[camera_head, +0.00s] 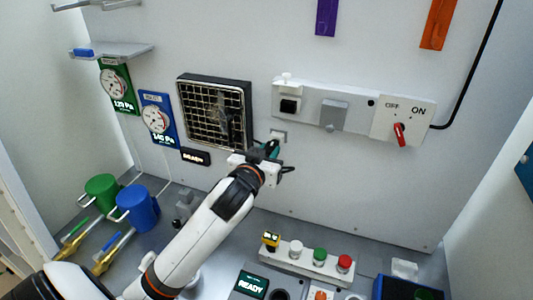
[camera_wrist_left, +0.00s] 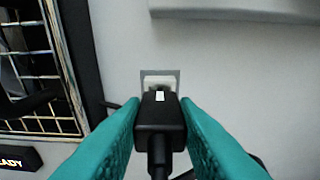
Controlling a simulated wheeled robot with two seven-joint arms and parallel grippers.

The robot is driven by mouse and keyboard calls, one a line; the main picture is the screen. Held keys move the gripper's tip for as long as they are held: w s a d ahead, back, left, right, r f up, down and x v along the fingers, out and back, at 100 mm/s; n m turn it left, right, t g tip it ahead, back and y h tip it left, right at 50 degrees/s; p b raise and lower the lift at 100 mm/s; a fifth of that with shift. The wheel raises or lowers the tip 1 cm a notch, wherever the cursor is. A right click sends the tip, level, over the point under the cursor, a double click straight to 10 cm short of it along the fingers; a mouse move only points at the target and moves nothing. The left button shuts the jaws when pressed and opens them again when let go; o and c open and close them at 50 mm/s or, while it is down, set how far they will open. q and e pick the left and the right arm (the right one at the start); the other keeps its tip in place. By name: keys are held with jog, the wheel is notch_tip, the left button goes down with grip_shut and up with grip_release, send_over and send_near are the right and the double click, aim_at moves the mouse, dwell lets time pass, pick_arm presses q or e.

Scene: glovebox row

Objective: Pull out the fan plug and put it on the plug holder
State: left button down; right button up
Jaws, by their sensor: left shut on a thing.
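The black fan plug (camera_wrist_left: 160,118) is between the teal fingers of my left gripper (camera_wrist_left: 160,130), which is shut on it. Its cord hangs down toward the camera. Beyond the plug is a small grey wall plate with a pale block (camera_wrist_left: 160,82), seemingly the plug holder; the plug hides its lower part. I cannot tell whether plug and block touch. In the head view, this plate (camera_head: 278,136) is below the white socket panel (camera_head: 312,106), and my left gripper (camera_head: 271,150) is just below it. My right gripper is not in view.
The fan (camera_head: 215,112) with its wire grille is left of the gripper. A red OFF/ON switch (camera_head: 399,134) is on the right box. Below are a button strip (camera_head: 307,257), a blue mug (camera_head: 139,208) and a green mug (camera_head: 101,190).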

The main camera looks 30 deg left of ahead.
aim_at(267, 153)
pick_arm(q)
jog(key=shift+w+a+r, duration=0.1)
jog(key=shift+w+a, duration=0.15)
jog(key=shift+w, duration=0.65)
jog(key=c, duration=1.1)
grip_release()
jog(key=shift+w, duration=0.15)
jog(key=shift+o, duration=0.2)
jog(key=b+v, duration=0.1)
jog(key=v, duration=0.3)
jog(key=b+v, duration=0.1)
jog(key=v, duration=0.3)
jog(key=shift+s, duration=0.2)
jog(key=p+v, duration=0.3)
jog(key=p, duration=0.3)
jog(key=shift+s+d, duration=0.1)
jog(key=shift+s, duration=0.3)
